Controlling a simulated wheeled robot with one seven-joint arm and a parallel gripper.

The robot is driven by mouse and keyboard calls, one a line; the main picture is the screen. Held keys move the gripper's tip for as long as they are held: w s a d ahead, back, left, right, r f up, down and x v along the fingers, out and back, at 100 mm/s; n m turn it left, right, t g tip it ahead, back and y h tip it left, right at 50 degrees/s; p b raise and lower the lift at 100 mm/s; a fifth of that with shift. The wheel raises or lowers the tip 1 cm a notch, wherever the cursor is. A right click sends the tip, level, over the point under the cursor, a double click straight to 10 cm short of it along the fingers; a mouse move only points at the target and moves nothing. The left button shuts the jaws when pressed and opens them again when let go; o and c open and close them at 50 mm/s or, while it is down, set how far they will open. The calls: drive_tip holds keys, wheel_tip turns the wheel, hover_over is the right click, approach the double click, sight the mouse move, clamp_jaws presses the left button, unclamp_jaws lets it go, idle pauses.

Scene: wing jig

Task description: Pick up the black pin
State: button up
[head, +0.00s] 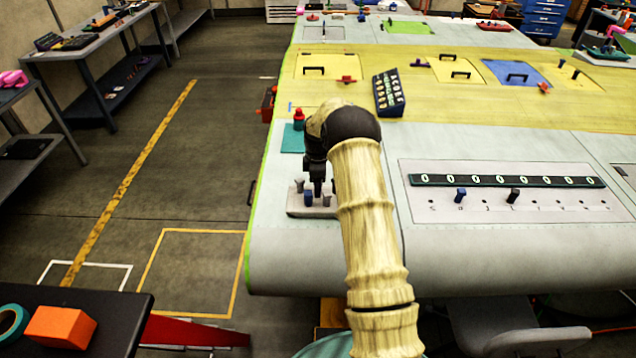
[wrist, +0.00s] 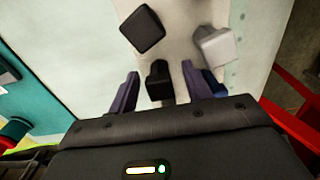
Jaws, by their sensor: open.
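A black pin (wrist: 158,82) stands between the two purple fingers of my open gripper (wrist: 159,70) in the wrist view; I cannot tell whether either finger touches it. A second dark square-topped pin (wrist: 142,30) stands just beyond the fingertips. A light grey pin (wrist: 215,47) is to the right, and a blue pin (wrist: 213,82) is partly hidden behind the right finger. In the head view my gripper (head: 317,190) points down over the pale pin block (head: 295,209), hiding part of it. Another black pin (head: 513,195) stands on the numbered panel.
A teal mat (head: 291,138) and a red object (head: 298,117) lie behind the block. The wing's left edge is close to the block.

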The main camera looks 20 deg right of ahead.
idle(0.4)
clamp_jaws()
drive_tip(key=shift+r, duration=0.1)
wheel_tip(320, 180, up, 10)
drive_tip(key=b, duration=0.4)
idle(0.5)
